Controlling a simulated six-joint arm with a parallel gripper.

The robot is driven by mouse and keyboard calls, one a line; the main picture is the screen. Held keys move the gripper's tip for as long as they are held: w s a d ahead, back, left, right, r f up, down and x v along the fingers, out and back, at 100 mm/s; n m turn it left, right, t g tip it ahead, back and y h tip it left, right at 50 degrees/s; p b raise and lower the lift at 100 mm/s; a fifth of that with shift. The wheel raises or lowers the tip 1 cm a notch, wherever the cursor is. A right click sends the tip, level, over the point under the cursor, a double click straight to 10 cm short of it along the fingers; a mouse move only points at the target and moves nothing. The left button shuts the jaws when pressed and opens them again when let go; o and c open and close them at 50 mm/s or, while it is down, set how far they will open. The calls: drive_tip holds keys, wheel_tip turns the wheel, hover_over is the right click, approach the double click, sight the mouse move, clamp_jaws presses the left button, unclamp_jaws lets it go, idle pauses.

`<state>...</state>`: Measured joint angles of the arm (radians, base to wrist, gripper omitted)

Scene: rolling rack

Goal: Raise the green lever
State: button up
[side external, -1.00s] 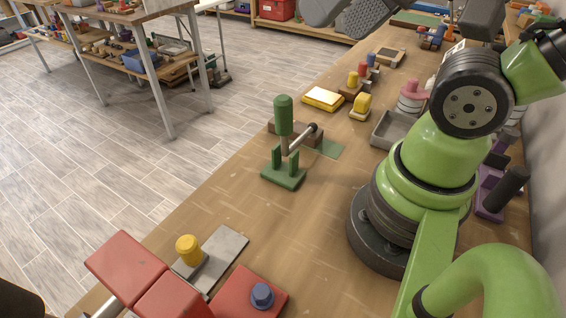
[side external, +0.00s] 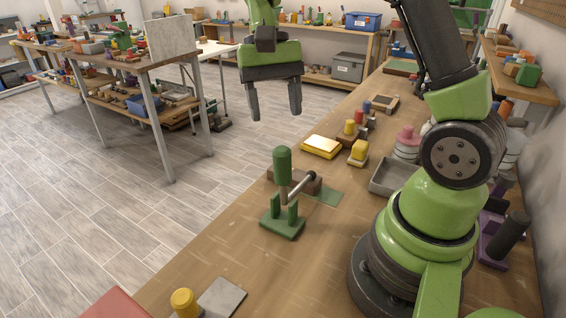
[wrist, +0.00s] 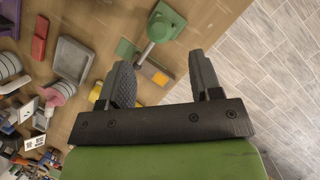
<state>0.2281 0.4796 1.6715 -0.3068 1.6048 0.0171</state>
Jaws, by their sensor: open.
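The green lever (side external: 282,164) stands on a green base with two uprights (side external: 283,222) near the table's left edge. A grey rod with a dark knob (side external: 301,189) slants up to the right from it. In the wrist view the lever assembly (wrist: 165,22) is at the top centre, with its rod pointing down-left. My gripper (side external: 274,114) is open and empty, pointing down, above and beyond the lever in the side view. In the wrist view my gripper (wrist: 160,80) has its fingers wide apart, and neither touches the lever.
A yellow block (side external: 321,146) and a yellow-knobbed piece (side external: 358,153) lie beyond the lever. A grey tray (side external: 394,178) is to its right. A brown block (side external: 306,181) sits just behind the rod. Bare tabletop (side external: 225,250) lies in front.

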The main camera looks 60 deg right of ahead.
sight(284, 178)
drive_tip(key=x, duration=1)
clamp_jaws()
